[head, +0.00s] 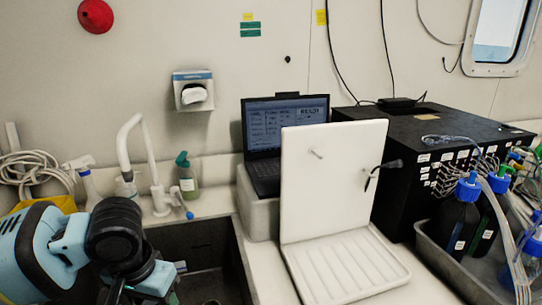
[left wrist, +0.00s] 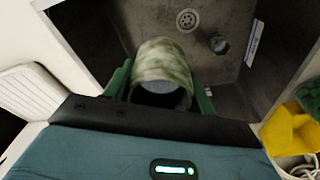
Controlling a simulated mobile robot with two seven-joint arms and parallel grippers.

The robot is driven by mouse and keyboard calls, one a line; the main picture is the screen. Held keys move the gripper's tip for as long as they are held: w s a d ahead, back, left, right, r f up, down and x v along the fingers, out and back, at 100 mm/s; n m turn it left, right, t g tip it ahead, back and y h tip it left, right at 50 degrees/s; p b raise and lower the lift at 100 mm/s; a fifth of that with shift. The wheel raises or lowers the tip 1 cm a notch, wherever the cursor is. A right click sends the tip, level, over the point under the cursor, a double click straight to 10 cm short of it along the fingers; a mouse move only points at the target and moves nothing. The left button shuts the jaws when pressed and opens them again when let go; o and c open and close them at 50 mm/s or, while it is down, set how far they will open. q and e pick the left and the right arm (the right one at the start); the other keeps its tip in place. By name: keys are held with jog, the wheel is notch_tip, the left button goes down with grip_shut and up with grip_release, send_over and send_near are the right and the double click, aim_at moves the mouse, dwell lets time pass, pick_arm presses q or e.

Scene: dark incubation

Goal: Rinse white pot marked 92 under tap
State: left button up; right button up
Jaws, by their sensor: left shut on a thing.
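In the left wrist view my left gripper (left wrist: 162,92) is shut around a round pot (left wrist: 163,60), whitish with green blotches, its dark open mouth toward the camera. No number shows on it. The pot is over the dark sink (left wrist: 140,15). In the head view my left arm reaches over the sink (head: 205,244) at lower left; it hides the gripper and pot. The white tap (head: 150,165) with a curved spout stands at the sink's back edge. I cannot tell whether water runs. My right gripper is in no view.
A small round object (left wrist: 220,44) lies in the sink near the drain (left wrist: 187,20). A white drying rack (head: 340,268), a laptop (head: 286,125) and a black machine (head: 400,140) fill the right side.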

pick_arm(q)
jog(key=shift+s+a+r+n, duration=0.15)
jog(key=shift+r+n, duration=0.15)
jog(key=shift+n, duration=0.2)
jog(key=shift+s+a+r+n, duration=0.1)
jog(key=shift+r+n, duration=0.2)
jog(key=shift+n, duration=0.2)
jog(key=shift+d, duration=0.1)
